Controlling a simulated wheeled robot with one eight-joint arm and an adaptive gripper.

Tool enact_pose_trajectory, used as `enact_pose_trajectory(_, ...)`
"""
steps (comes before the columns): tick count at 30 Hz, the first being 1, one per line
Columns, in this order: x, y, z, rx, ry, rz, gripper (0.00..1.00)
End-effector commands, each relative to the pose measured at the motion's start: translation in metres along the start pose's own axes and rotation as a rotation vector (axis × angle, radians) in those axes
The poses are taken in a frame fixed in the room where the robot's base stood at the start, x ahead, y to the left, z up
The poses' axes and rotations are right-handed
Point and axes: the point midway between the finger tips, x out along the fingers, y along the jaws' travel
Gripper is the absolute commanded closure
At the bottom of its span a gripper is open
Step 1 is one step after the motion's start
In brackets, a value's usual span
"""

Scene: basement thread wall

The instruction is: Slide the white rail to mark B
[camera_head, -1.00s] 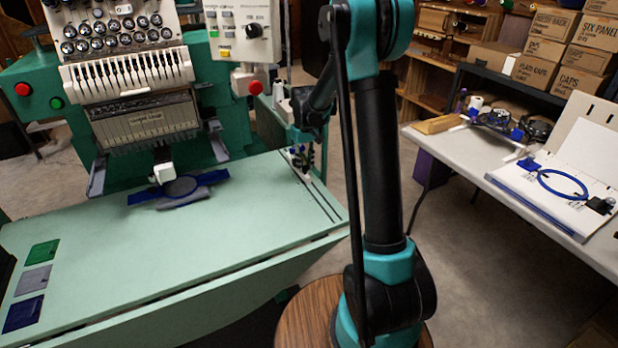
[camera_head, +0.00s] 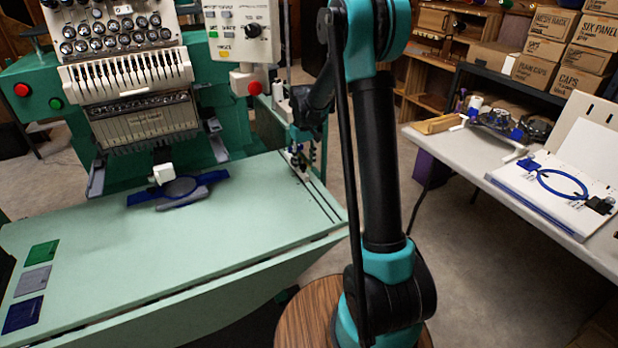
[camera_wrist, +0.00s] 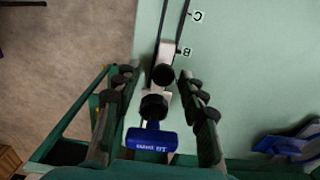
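The white rail (camera_wrist: 167,53) lies along a dark slot at the edge of the pale green table, with black round knobs on it. In the wrist view its upper end is about level with mark B (camera_wrist: 187,51), which is printed just right of the slot. Mark C (camera_wrist: 197,15) is farther up. A blue lettered block (camera_wrist: 152,140) sits at the rail's lower end. My gripper (camera_wrist: 156,74) is open, its dark fingers on either side of the rail with gaps to it. In the head view my gripper (camera_head: 301,148) is small and partly hides the rail.
The green table (camera_head: 240,240) is mostly clear. A blue hoop piece (camera_head: 180,188) lies under the embroidery machine head (camera_head: 150,120). Green, grey and blue patches (camera_head: 30,280) lie at left.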

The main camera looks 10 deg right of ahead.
Motion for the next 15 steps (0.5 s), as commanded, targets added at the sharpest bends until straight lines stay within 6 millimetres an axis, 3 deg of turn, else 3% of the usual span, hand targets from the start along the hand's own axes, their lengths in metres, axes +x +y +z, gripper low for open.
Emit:
enact_pose_trajectory(5,-0.001,-0.001,0.0,-0.001,0.0,-0.001,0.59)
enact_pose_trajectory(15,-0.024,-0.002,0.0,-0.002,0.0,-0.002,0.59)
